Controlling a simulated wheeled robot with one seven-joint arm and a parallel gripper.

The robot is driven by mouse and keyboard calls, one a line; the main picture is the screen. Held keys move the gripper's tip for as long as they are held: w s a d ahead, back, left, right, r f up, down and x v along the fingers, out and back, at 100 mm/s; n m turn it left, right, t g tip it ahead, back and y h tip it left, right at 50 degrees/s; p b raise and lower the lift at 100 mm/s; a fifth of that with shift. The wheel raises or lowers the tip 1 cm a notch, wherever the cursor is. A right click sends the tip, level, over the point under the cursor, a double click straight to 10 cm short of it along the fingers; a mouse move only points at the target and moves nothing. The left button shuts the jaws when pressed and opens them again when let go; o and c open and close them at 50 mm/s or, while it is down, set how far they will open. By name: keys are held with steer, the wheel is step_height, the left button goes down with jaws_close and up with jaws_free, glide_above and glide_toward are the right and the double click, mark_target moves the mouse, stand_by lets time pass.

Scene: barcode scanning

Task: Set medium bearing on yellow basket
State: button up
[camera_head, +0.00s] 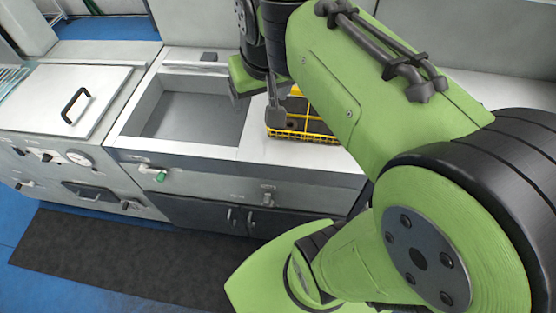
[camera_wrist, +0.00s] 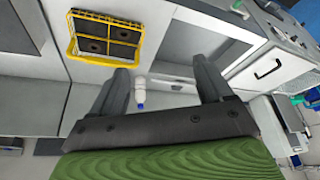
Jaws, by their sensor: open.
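The yellow basket (camera_head: 301,134) stands on the white counter to the right of the sink, partly hidden by my arm in the head view. In the wrist view the yellow basket (camera_wrist: 73,36) is at the upper left, with dark sections and small round shapes inside. I cannot tell whether any of these is the medium bearing, and no bearing shows clearly elsewhere. My gripper (camera_wrist: 162,66) is open, its two dark fingers apart with nothing held. In the head view my gripper (camera_head: 274,107) is above the counter, at the left side of the basket.
The grey sink basin (camera_head: 195,115) is left of the basket. Further left is a machine with a handled lid (camera_head: 78,103). A white cylinder with a blue tip (camera_wrist: 140,92) shows beyond my fingers in the wrist view. A dark mat (camera_head: 120,261) lies on the floor.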

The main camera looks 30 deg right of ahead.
steer(key=s+a+f+n+t, duration=0.1)
steer(key=s+a+f, duration=0.3)
steer(key=s, duration=0.5)
steer(key=shift+s+f+n+y, duration=0.15)
steer(key=shift+f+n+y, duration=0.25)
steer(key=shift+n, duration=0.2)
steer(key=shift+s, duration=0.1)
